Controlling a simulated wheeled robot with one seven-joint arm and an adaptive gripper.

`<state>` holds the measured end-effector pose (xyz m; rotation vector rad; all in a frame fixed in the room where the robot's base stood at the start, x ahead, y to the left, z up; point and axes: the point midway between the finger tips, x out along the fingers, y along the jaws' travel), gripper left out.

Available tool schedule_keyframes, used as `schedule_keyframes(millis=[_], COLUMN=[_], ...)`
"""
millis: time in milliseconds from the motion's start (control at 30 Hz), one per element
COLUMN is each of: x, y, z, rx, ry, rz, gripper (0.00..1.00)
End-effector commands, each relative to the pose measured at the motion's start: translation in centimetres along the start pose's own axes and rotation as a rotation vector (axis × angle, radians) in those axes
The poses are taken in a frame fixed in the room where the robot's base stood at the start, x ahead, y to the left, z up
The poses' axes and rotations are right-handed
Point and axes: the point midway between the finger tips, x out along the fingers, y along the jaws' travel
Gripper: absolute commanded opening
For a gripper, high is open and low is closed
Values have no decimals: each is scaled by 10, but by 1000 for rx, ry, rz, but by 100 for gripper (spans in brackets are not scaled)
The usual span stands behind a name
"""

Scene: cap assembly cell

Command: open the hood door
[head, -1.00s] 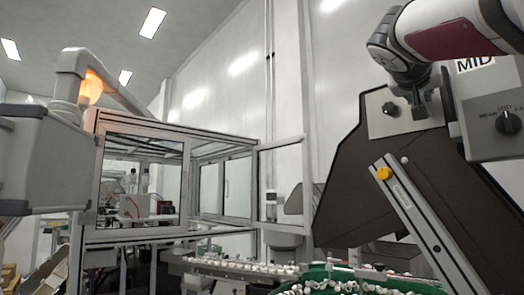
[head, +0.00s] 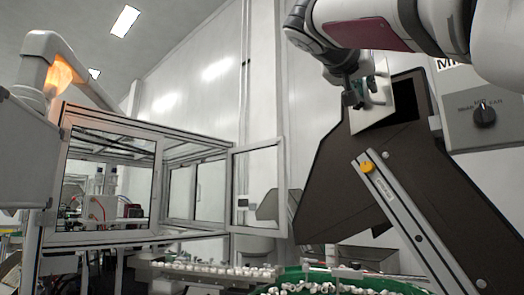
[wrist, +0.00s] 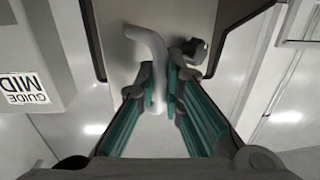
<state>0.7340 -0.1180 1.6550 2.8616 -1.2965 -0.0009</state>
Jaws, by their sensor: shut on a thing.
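The hood door (head: 382,98) is a pale grey panel on the dark sloping hood (head: 345,175). It stands swung out at an angle, with a black opening (head: 405,109) showing to its right. My gripper (head: 358,95) is at the door's face, shut on its handle. In the wrist view, the light grey curved handle (wrist: 152,50) runs down between the green-padded fingers of my gripper (wrist: 164,85). A small dark knob (wrist: 193,47) sits just right of the handle, on the door panel (wrist: 120,60). The fingers partly hide the handle.
A grey control box (head: 488,115) with a black selector knob is right of the hood. A slanted metal rail (head: 410,220) with a yellow knob stands before the hood. A glazed enclosure (head: 110,180) is at left. A green bowl (head: 310,278) of white caps lies below.

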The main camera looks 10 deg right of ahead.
Motion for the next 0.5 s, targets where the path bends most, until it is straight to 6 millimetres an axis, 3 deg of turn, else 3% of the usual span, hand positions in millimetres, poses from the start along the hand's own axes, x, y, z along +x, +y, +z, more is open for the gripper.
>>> schedule_keyframes(millis=[500], x=[-6], y=[-10], z=[0], rx=[1], ry=[1], rz=[-1], gripper=[0])
